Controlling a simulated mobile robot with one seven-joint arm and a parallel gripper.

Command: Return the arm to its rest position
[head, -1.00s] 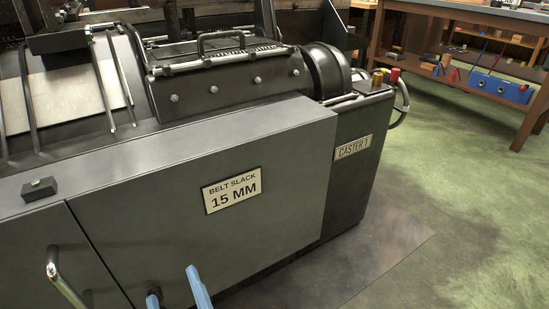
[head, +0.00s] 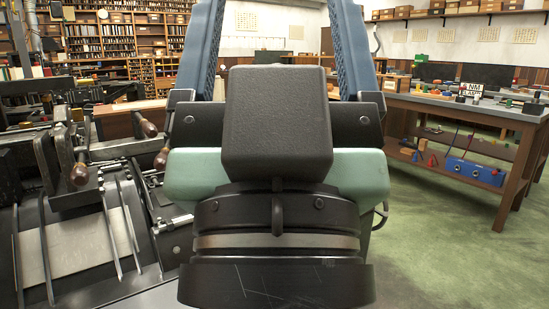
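My gripper (head: 280,40) fills the middle of the head view, close to the camera and raised upright. Its two blue fingers stand wide apart and run out of the top of the picture, so their tips are hidden. Only the background room shows between them, and I see nothing held. The dark wrist and pale green housing below it cover much of the type caster (head: 32,240), whose left part shows at the lower left, apart from the gripper.
A wooden workbench (head: 510,112) with small items stands at the right, with a blue toolbox (head: 474,170) on its lower shelf. Wooden-handled levers (head: 80,172) rise from the machine at left. Shelves (head: 130,38) line the back. Green floor (head: 440,245) at lower right is clear.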

